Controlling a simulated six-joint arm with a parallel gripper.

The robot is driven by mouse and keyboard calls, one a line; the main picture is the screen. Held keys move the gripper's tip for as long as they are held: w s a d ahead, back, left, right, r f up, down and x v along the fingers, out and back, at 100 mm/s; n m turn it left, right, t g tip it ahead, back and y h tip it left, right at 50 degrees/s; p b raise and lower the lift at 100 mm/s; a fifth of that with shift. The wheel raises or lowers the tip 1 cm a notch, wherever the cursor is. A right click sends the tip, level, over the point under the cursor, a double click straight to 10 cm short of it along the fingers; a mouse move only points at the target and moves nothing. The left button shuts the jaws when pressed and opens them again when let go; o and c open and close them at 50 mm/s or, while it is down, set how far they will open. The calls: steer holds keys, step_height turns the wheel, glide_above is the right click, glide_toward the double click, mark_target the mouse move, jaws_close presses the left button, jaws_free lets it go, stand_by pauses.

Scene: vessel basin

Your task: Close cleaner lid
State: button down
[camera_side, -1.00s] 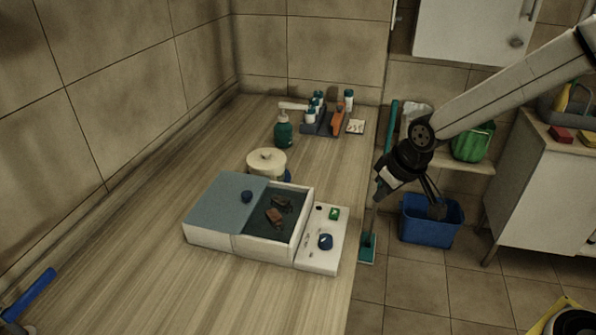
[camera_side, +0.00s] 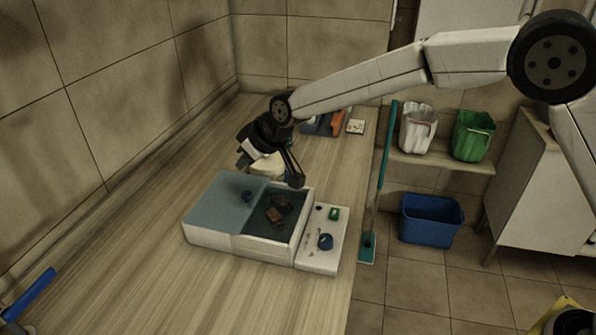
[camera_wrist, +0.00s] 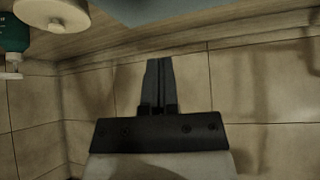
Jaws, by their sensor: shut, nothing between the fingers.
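The cleaner is a white box-shaped basin (camera_side: 264,251) on the wooden counter. A control panel (camera_side: 318,254) with a blue dial and a green button adjoins the right side. My gripper (camera_side: 298,182) hangs above the basin's back edge, apart from the knob. In the wrist view its fingers (camera_wrist: 159,64) are together and empty, and a blue-grey surface (camera_wrist: 150,10) shows at the top edge.
A cream pot (camera_side: 268,166) stands behind the basin, partly hidden by my gripper. A grey rack with an orange item (camera_side: 340,121) and a small white tray (camera_side: 356,126) sit at the back.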

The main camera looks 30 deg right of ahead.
mark_target(232, 195)
steer(key=shift+w+f, duration=0.1)
steer(key=shift+f, duration=0.05)
steer(key=shift+x, duration=4.8)
steer(key=shift+s+d, duration=0.45)
steer(key=shift+s, duration=0.4)
steer(key=shift+s+d, duration=0.45)
steer(key=shift+s, duration=0.45)
steer(key=shift+s+d, duration=2.75)
steer(key=shift+s, duration=0.05)
steer(key=shift+w+a, duration=0.1)
steer(key=shift+w, duration=0.1)
